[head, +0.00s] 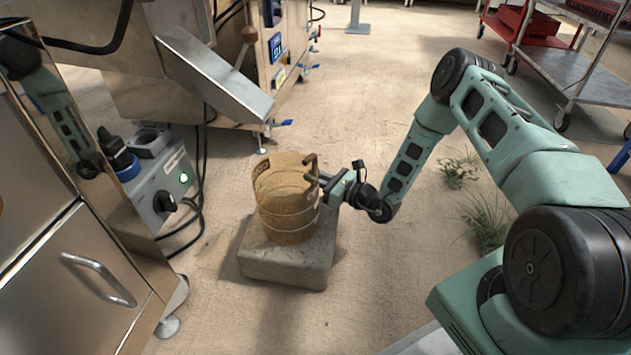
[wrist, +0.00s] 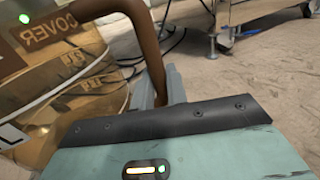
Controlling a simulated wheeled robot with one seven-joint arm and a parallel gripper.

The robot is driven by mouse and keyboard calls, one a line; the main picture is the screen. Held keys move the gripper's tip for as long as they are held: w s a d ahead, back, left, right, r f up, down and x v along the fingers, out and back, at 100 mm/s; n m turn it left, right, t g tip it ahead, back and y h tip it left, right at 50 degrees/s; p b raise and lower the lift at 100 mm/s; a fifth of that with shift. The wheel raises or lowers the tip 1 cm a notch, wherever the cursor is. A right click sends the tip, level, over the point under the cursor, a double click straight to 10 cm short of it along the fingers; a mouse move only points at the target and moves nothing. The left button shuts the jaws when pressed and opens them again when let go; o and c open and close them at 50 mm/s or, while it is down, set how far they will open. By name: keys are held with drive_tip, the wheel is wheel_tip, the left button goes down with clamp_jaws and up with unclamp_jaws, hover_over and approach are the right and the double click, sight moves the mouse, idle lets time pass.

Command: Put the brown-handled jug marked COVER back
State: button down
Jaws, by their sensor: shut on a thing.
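The jug marked COVER (head: 285,200) is a tan, see-through vessel with hoops around it. It stands upright on a square stone block (head: 285,265), apparently resting on it. Its brown handle (head: 311,165) is on the right side, towards my arm. My gripper (head: 326,186) reaches in from the right and is shut on the handle. In the wrist view the brown handle (wrist: 148,45) runs down between my fingers, and the jug's side (wrist: 60,75) with the word COVER fills the left. The fingertips are partly hidden behind the gripper body.
A steel machine with a sloping chute (head: 215,75) stands behind the block. A grey control box (head: 165,190) with a black knob and cables is at left, beside a steel cabinet (head: 80,270). A metal cart (head: 570,60) is at upper right. The floor between is mostly clear.

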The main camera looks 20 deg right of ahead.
drive_tip(key=shift+r, duration=0.1)
drive_tip(key=c, duration=1.4)
unclamp_jaws()
drive_tip(key=shift+s+d+r+p, duration=0.1)
drive_tip(key=shift+s+d+p, duration=0.1)
drive_tip(key=shift+p, duration=0.1)
drive_tip(key=p+v, duration=0.6)
drive_tip(key=v, duration=0.5)
drive_tip(key=shift+s+p, duration=0.25)
drive_tip(key=shift+p, duration=0.05)
